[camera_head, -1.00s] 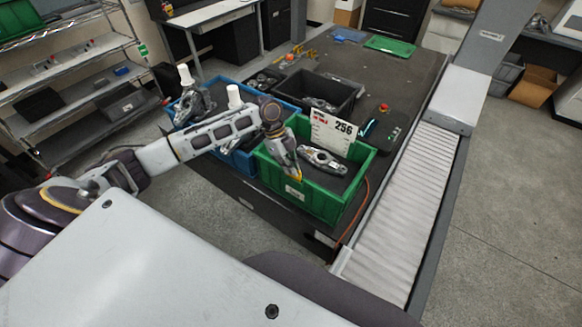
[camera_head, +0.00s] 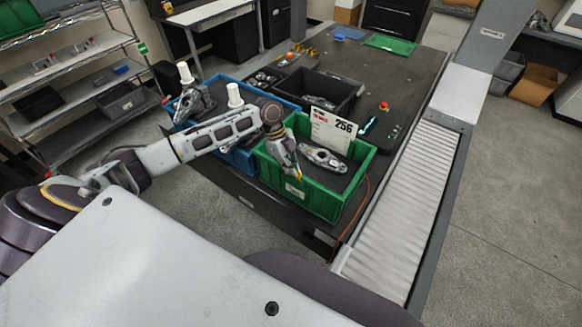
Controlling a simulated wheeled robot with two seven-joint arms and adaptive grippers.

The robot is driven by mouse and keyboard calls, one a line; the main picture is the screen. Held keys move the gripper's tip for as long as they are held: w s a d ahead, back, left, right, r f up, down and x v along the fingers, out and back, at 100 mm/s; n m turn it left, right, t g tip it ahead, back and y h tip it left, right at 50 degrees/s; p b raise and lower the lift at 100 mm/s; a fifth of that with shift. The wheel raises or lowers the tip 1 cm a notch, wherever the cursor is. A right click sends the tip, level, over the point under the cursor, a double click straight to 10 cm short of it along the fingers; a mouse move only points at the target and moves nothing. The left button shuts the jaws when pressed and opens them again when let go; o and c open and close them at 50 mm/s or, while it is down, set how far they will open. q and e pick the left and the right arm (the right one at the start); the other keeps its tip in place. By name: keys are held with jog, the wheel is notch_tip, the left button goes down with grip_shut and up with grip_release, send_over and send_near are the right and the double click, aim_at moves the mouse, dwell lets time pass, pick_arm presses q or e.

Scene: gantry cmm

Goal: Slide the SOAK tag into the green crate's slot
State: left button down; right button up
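The green crate (camera_head: 318,203) stands at the near end of the dark table, with a metal part (camera_head: 324,158) inside it. A white card (camera_head: 331,131) with "256" and small red print stands upright at the crate's back side. The red print is too small to read, so I cannot tell if this is the SOAK tag. A small white label (camera_head: 293,190) is on the crate's front wall. My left gripper (camera_head: 297,176) points down at the crate's near left part, close to the front wall. Its fingers are too small to judge. My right gripper is out of view.
A blue crate (camera_head: 238,160) with metal parts and white cylinders is left of the green crate, partly behind my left arm. A black bin (camera_head: 345,92) stands behind. A dark panel with a red button (camera_head: 384,106) is at the right, beside the ribbed rail cover (camera_head: 398,225).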

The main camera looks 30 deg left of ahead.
pick_arm(q)
jog(key=c, duration=1.6)
grip_release()
jog(key=shift+o, duration=0.2)
jog(key=shift+o, duration=1.2)
jog(key=shift+r, duration=0.25)
jog(key=shift+r+p, duration=0.4)
jog(key=shift+r, duration=2.6)
jog(key=shift+r, duration=0.25)
